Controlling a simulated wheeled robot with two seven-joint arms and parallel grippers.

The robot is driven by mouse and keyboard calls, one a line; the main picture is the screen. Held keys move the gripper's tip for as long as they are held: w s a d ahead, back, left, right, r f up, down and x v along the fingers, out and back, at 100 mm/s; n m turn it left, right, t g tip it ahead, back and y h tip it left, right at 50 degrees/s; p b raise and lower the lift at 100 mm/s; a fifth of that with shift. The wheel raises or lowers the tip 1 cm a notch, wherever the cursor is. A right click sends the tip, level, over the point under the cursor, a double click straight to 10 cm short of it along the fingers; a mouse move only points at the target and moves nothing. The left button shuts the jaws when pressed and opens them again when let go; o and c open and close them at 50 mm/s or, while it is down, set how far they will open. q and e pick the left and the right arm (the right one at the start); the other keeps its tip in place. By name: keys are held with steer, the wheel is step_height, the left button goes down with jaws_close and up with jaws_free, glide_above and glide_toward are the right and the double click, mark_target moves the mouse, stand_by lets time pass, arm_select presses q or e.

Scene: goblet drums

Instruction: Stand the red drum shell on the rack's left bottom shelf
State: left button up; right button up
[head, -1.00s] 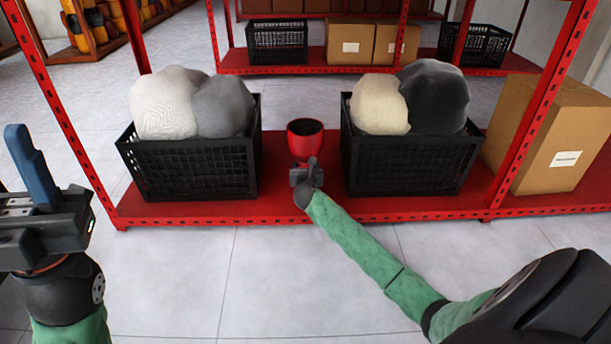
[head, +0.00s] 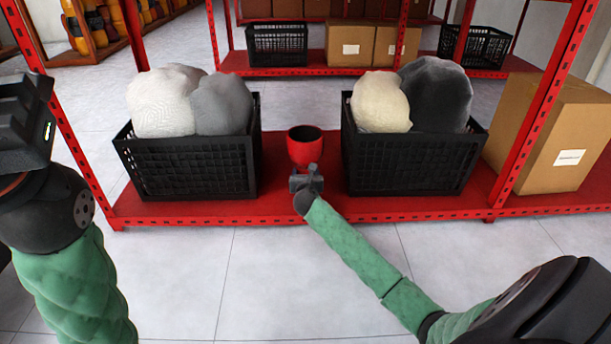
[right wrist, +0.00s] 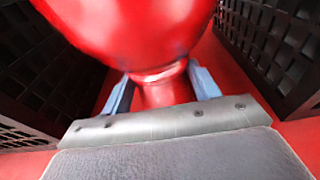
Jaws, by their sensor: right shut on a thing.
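The red drum shell (head: 305,150) is a goblet with a dark open mouth facing up. It is upright over the red bottom shelf (head: 275,190), between two black crates. I cannot tell whether its foot touches the shelf. My right gripper (head: 307,176) is at its near side, shut on it. In the right wrist view the blue fingers (right wrist: 160,92) are on either side of the narrow stem, under the red bowl (right wrist: 140,30). My left gripper (head: 22,118) is at the left edge, its fingers out of sight.
The left black crate (head: 190,170) and right black crate (head: 412,165) hold rounded grey and cream bundles and flank the drum closely. A cardboard box (head: 560,135) stands beyond the right crate. A red rack post (head: 75,140) rises at left.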

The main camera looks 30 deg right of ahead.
stand_by(0.3)
steer(key=o, duration=1.4)
